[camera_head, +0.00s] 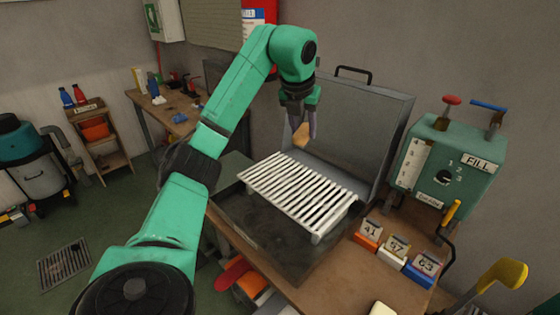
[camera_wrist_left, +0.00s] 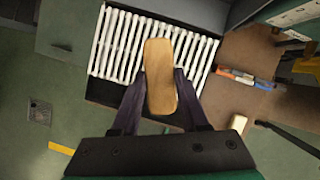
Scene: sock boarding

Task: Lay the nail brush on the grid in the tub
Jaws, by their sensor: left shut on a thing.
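The nail brush (camera_wrist_left: 160,75) is a tan, wood-coloured block. My left gripper (camera_head: 307,122) is shut on it and holds it above the grid; the brush (camera_head: 300,135) also shows below the fingers in the head view. In the left wrist view the brush lies between the two dark fingers of the gripper (camera_wrist_left: 160,100). The grid (camera_head: 300,192) is a rack of white bars across the dark tub (camera_head: 268,236). The tub's grey lid stands open behind it. I cannot see the brush's bristles. My right gripper is in neither view.
A green machine marked FILL (camera_head: 452,165) stands right of the tub. Several numbered blocks (camera_head: 395,248) sit on the bench (camera_head: 350,275) at the tub's front right. The raised lid (camera_head: 350,125) bounds the space behind the grid.

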